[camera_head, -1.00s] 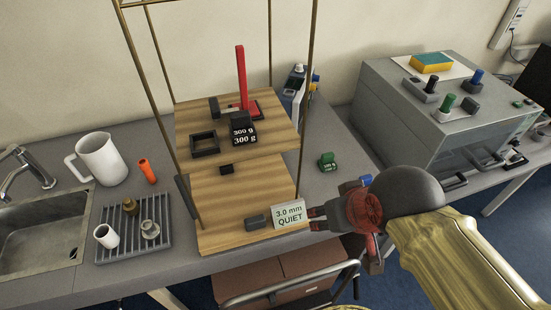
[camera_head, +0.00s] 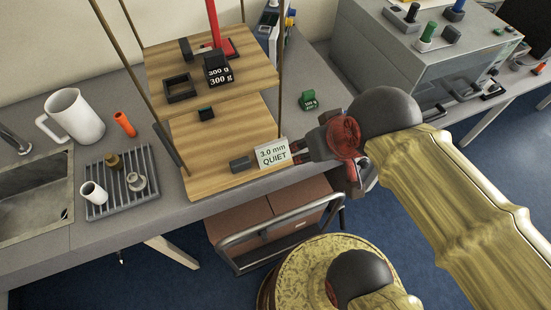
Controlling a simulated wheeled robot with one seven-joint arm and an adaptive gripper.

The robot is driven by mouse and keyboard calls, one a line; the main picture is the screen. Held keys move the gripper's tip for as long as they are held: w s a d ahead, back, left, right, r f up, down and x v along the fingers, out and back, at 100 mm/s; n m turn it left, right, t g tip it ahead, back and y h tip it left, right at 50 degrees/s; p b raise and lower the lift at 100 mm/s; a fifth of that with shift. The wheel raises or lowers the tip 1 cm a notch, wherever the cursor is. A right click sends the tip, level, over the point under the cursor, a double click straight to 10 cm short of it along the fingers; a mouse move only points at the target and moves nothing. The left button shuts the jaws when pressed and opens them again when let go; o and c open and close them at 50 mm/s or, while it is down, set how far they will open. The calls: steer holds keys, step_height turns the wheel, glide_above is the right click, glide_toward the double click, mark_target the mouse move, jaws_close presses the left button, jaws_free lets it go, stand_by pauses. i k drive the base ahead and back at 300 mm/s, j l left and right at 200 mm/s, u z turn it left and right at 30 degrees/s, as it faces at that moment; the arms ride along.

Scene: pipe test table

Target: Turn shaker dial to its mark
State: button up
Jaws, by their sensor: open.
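The wooden two-level rig (camera_head: 215,125) with brass posts stands on the grey bench. A small sign (camera_head: 272,153) reading "3.0 mm QUIET" stands at the lower board's front right corner. A dark grey block (camera_head: 240,163) is just left of the sign. My gripper (camera_head: 297,150) is open, with its dark fingers pointing left at the sign's right edge. I cannot tell whether they touch it. No dial or mark can be made out; the gripper may cover it. A blue and white device (camera_head: 268,28) stands behind the rig, partly hidden.
A dark frame (camera_head: 181,88) and 300 g weights (camera_head: 217,69) sit on the upper board. A green weight (camera_head: 308,100) lies right of the rig. A brown cart (camera_head: 270,215) is below the bench edge.

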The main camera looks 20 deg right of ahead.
mark_target(363, 164)
steer(key=z, duration=1.15)
